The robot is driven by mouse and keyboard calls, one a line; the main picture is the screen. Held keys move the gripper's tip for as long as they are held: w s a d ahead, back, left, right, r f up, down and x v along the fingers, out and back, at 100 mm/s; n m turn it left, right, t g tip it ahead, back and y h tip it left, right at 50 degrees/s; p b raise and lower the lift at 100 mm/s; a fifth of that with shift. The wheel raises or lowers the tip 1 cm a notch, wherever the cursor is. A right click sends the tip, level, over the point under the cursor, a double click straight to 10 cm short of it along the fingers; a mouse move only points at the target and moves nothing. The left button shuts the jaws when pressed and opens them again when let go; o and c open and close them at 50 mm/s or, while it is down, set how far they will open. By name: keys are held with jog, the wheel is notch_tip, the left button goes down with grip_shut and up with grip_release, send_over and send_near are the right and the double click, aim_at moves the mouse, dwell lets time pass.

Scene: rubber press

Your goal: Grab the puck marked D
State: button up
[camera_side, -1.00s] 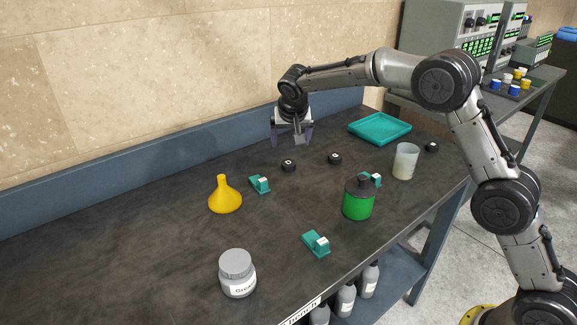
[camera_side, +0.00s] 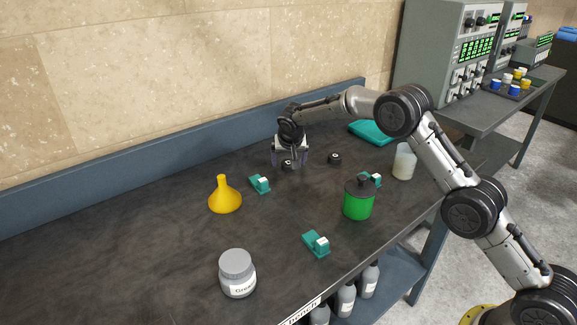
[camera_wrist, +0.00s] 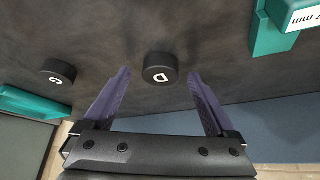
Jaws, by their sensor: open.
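The puck marked D (camera_wrist: 160,68) is a small black disc with a white letter. In the wrist view it lies on the dark bench, centred between my open fingers and a little beyond their tips. In the side view the same puck (camera_side: 287,165) shows at the front of my gripper (camera_side: 290,160), which is low over the bench. My gripper (camera_wrist: 158,80) also shows in the wrist view, its purple fingers spread on either side of the puck with nothing held. Another black puck (camera_wrist: 57,72) with a different letter lies left of it, also seen in the side view (camera_side: 335,159).
A teal tray (camera_side: 373,133) lies behind my gripper. The left bench is clear.

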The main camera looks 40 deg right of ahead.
jog(key=shift+f, duration=0.15)
jog(key=c, duration=1.5)
jog(key=shift+o, duration=0.2)
jog(key=shift+w+r, duration=0.1)
jog(key=shift+r, duration=0.1)
